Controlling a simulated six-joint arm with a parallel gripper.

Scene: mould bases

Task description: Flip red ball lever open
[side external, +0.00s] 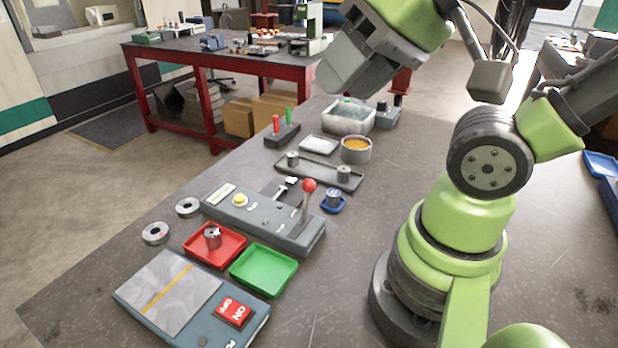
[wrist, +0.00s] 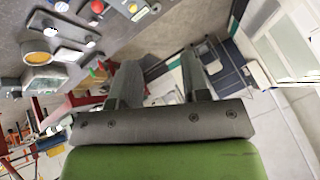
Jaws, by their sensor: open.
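The red ball lever (side external: 309,185) stands near the right end of a grey control box (side external: 262,218) in the side view, its stem close to upright. The box also carries a yellow button (side external: 239,200). In the wrist view, a red ball (wrist: 97,7) shows at the top edge near the yellow button (wrist: 132,8). My gripper (side external: 338,78) is raised well above the table, behind the lever in the side view and apart from it. In the wrist view, my gripper (wrist: 165,70) has its two fingers spread, with nothing between them.
A red tray (side external: 203,256) with a metal part, a green tray (side external: 264,270) and an ON/OFF switch box (side external: 170,290) lie in front of the control box. Behind it are a grey tray (side external: 318,176), a yellow-filled bowl (side external: 356,149) and a red-and-green lever block (side external: 282,138).

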